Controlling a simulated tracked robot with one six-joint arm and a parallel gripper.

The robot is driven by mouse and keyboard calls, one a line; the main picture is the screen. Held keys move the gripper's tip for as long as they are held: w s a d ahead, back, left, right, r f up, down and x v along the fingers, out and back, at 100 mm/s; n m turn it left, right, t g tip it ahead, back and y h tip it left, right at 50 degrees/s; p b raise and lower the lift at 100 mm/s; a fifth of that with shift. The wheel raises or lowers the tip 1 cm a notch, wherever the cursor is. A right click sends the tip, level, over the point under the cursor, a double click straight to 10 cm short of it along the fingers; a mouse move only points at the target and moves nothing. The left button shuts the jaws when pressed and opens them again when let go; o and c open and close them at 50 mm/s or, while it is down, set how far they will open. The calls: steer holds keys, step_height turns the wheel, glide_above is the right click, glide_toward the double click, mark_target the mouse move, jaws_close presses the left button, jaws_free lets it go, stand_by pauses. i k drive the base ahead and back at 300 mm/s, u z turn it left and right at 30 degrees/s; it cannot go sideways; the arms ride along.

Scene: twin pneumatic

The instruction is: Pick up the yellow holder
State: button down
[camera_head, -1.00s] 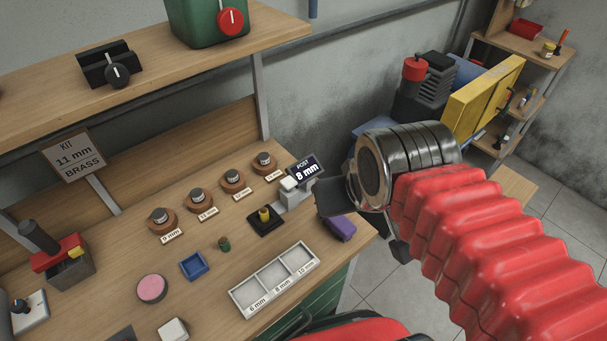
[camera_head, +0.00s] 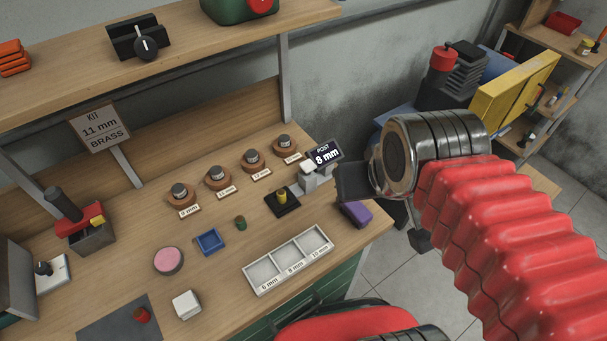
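A smaller yellow piece (camera_head: 98,221) sits on a red-topped grey box at the far left of the bench. My gripper (camera_head: 388,212) is at the bench's right end, with its dark fingers spread apart. Nothing shows between the fingers. It is clear of the yellow cylinder.
A white three-part tray (camera_head: 290,262) lies in front of the cylinder. A post with an "8 mm" display (camera_head: 325,153) and a purple block (camera_head: 355,214) stand near my gripper. Several round wooden stands line the back. A blue tray (camera_head: 209,241) and a green piece (camera_head: 240,222) lie left.

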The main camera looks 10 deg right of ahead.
mark_target(281, 193)
steer(key=u, duration=0.4)
steer(key=k, duration=0.95)
steer(key=u, duration=0.5)
steer(key=k, duration=0.4)
steer(key=u, duration=0.55)
steer(key=i, duration=0.8)
steer(key=z, duration=0.05)
